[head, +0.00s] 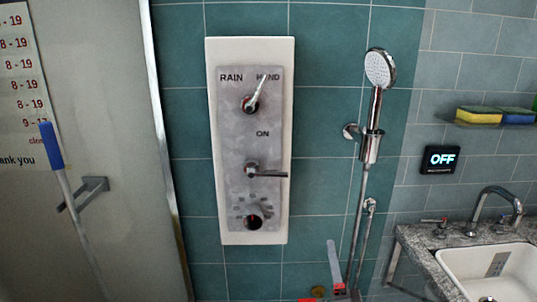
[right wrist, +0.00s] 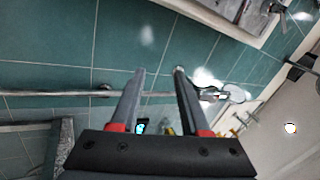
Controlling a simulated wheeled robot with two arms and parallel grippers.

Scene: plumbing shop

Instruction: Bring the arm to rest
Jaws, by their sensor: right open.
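My right gripper (head: 333,270) shows at the bottom edge of the head view, below the shower panel and just left of the shower hose. In the right wrist view its two grey fingers (right wrist: 158,75) stand apart with nothing held between them. The shower panel (head: 223,150) is on the teal wall. Its upper lever (head: 257,94) points up and right toward HAND. Its middle lever (head: 268,173) points right, below the word ON. A round knob (head: 253,222) is at the bottom. My left gripper is not in view.
The hand shower (head: 380,68) sits upright in its holder, its hose hanging close to my right gripper. A small display (head: 441,159) reads OFF. A sink (head: 490,268) in a stone counter is at right. A door (head: 100,120) and a blue-topped pole (head: 51,146) are at left.

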